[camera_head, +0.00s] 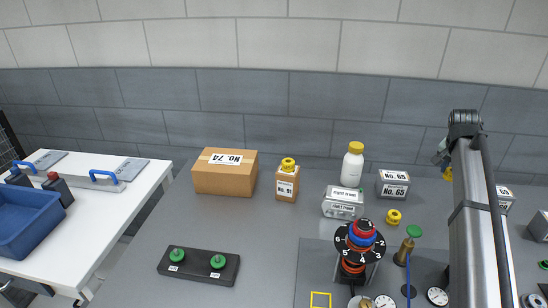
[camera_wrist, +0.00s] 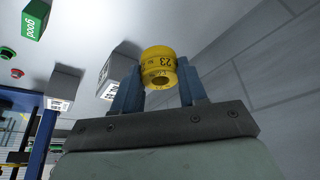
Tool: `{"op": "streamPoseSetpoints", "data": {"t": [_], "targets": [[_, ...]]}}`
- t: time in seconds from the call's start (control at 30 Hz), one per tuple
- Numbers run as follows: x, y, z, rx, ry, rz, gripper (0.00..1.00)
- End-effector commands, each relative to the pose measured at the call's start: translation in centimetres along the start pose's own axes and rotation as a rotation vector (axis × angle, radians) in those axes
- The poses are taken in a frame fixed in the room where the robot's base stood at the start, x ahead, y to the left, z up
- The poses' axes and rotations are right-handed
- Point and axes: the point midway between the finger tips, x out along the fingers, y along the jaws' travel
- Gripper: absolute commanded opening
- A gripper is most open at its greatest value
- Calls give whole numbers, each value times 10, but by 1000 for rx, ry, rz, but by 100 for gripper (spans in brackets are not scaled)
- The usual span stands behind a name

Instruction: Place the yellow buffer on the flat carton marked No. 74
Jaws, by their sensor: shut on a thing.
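The flat carton marked No. 74 (camera_head: 225,178) is a brown box on the grey bench, at the left of the head view. My gripper (camera_wrist: 158,68) is shut on a yellow buffer (camera_wrist: 160,64), a short ringed cylinder marked 23, held between two blue fingers. In the head view the held buffer (camera_head: 447,173) shows only partly beside my arm, well to the right of the carton. Another yellow buffer (camera_head: 288,164) sits on the small carton marked No. 91 (camera_head: 287,186). A further yellow buffer (camera_head: 393,216) stands on the bench. The carton's top looks bare.
A white bottle with yellow cap (camera_head: 353,165), a grey box marked No. 65 (camera_head: 393,186) and a labelled grey block (camera_head: 343,203) stand between my gripper and the carton. A ringed post (camera_head: 360,245) and a black plate with green knobs (camera_head: 199,267) are nearer.

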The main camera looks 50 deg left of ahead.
Motion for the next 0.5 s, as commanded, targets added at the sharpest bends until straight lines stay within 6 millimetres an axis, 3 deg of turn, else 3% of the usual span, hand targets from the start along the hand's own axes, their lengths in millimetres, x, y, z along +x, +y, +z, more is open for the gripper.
{"op": "streamPoseSetpoints", "data": {"t": [0.3, 0.5], "targets": [[-77, -1, -34, 1, 3, -2, 12], [-116, -1, -50, 0, 2, -1, 12]]}}
